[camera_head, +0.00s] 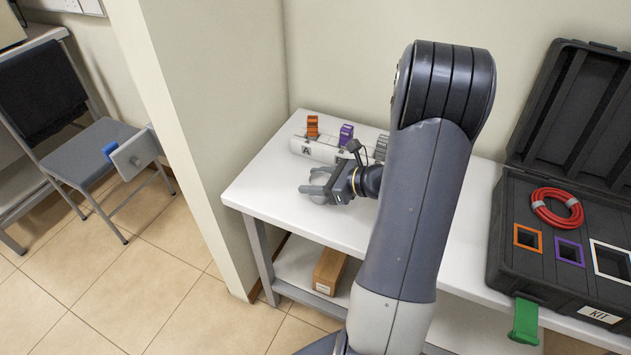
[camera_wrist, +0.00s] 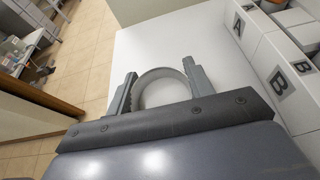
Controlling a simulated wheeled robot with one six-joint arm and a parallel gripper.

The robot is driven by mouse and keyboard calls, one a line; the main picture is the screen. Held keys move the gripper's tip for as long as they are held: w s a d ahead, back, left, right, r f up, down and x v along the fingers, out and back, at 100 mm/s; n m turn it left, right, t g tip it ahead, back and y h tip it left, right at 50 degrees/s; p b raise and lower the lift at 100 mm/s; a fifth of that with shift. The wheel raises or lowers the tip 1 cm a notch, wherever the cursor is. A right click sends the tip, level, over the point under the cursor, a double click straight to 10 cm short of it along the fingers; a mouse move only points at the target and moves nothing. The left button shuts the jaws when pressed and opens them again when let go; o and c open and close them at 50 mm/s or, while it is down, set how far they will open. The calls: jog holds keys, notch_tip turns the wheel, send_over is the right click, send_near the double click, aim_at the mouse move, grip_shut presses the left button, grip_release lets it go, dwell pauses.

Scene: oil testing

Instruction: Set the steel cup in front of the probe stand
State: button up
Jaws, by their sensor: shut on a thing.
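My gripper (camera_head: 315,182) is low over the left part of the white table. It is shut on the steel cup (camera_head: 319,199), a small grey cup partly hidden by the fingers. In the wrist view, the cup's round rim (camera_wrist: 162,72) shows between the two fingers, with its near side hidden by the gripper body. I cannot tell whether its base touches the table. The probe stand, a long white block (camera_head: 321,152) marked A and B, is at the table's back, just behind the cup. It carries an orange piece (camera_head: 312,126), a purple piece (camera_head: 346,134) and a grey piece (camera_head: 381,148).
An open black kit case (camera_head: 513,203) with a red coiled cable (camera_head: 557,207) stands on the right of the table. A wall (camera_head: 205,110) is close to the table's left end. Bare table top (camera_head: 262,187) lies left of the gripper. A cardboard box (camera_head: 329,271) is on the lower shelf.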

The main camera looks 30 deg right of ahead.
jog(key=shift+f, duration=0.2)
jog(key=o, duration=1)
jog(key=shift+r, duration=0.1)
jog(key=shift+s+d+r, duration=0.15)
jog(key=shift+s+r, duration=0.05)
jog(key=shift+r, duration=0.1)
jog(key=p+v, duration=0.1)
jog(key=v, duration=1)
jog(key=shift+s+d, duration=0.15)
jog(key=shift+s, duration=0.05)
